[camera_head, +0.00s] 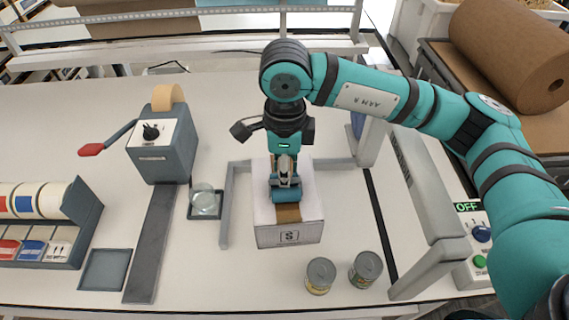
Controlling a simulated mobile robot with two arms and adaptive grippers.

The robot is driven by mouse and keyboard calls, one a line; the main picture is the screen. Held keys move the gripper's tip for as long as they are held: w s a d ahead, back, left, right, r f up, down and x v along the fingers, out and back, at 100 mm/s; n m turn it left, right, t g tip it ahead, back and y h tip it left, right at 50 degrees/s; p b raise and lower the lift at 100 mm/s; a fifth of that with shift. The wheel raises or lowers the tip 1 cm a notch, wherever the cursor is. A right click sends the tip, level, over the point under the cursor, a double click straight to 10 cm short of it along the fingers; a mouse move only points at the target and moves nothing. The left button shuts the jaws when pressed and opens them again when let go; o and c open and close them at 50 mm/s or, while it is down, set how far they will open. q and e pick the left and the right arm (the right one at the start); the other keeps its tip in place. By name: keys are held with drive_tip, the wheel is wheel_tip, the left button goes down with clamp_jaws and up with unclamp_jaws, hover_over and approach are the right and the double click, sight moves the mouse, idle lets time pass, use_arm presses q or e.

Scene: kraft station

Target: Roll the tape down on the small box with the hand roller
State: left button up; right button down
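The small box (291,234) is white, with an "S" mark on its front, and stands on the table near the middle. A strip of brown tape (288,213) runs along its top and over the front edge. My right gripper (284,172) points down over the box and holds the hand roller, whose teal cylinder (293,196) lies across the tape, seemingly touching the box top. The fingers look closed around the roller's handle, which they mostly hide. My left gripper does not show.
A grey frame (229,205) stands around the box's left and back. Two cans (320,275) stand in front of it. A tape dispenser (165,140) with a red-handled lever and a sponge dish (205,203) are on the left. A grey arch (430,200) stands at right.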

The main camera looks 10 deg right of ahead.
drive_tip(key=shift+s, duration=0.75)
drive_tip(key=shift+s+a, duration=0.1)
drive_tip(key=shift+s+a+b, duration=0.1)
drive_tip(key=shift+s+b, duration=0.3)
drive_tip(key=shift+s, duration=0.5)
drive_tip(key=shift+s+a+f+b, duration=0.15)
drive_tip(key=shift+s+b, duration=0.25)
drive_tip(key=shift+s, duration=0.65)
wheel_tip(320, 180, up, 2)
drive_tip(key=shift+w+p, duration=0.1)
drive_tip(key=shift+p, duration=0.25)
wheel_tip(320, 180, up, 4)
drive_tip(key=shift+r+p, duration=0.1)
drive_tip(key=shift+p, duration=0.5)
